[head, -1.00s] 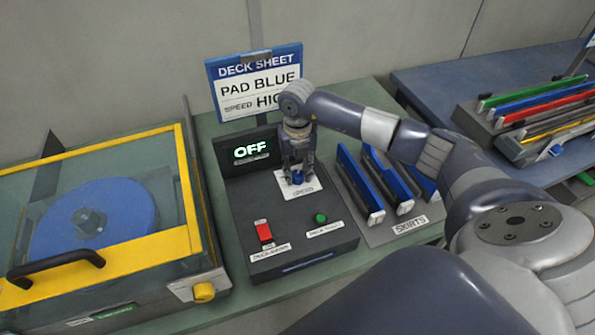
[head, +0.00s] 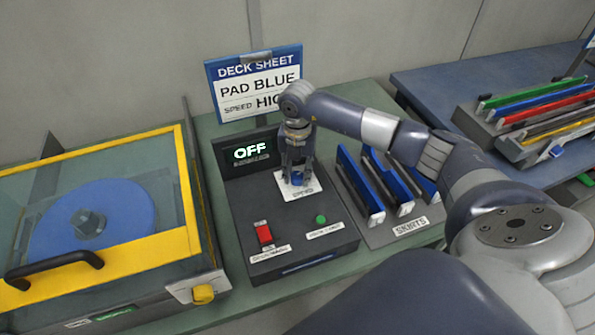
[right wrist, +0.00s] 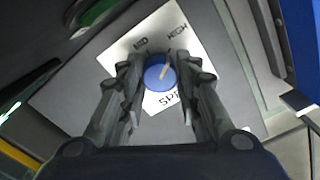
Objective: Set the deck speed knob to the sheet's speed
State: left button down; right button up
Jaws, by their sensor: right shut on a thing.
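The deck sheet (head: 255,84) stands behind the console and reads PAD BLUE, SPEED HI, with its end covered by my right arm. The blue speed knob (head: 297,182) sits on a white label plate on the console (head: 290,236). My right gripper (head: 297,177) points down and is shut on the knob. In the right wrist view, the fingers stand either side of the knob (right wrist: 157,78). The LOW mark is not visible. My left gripper is not in view.
The console display (head: 250,152) reads OFF. A yellow-framed clear cover (head: 188,195) is at left, over a blue disc. A rack of blue skirts (head: 372,190) is close on the right.

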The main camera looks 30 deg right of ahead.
aim_at(298, 175)
jog(key=o, duration=1.1)
jog(key=shift+c, duration=0.2)
jog(key=shift+r, duration=0.15)
notch_tip(298, 175, up, 12)
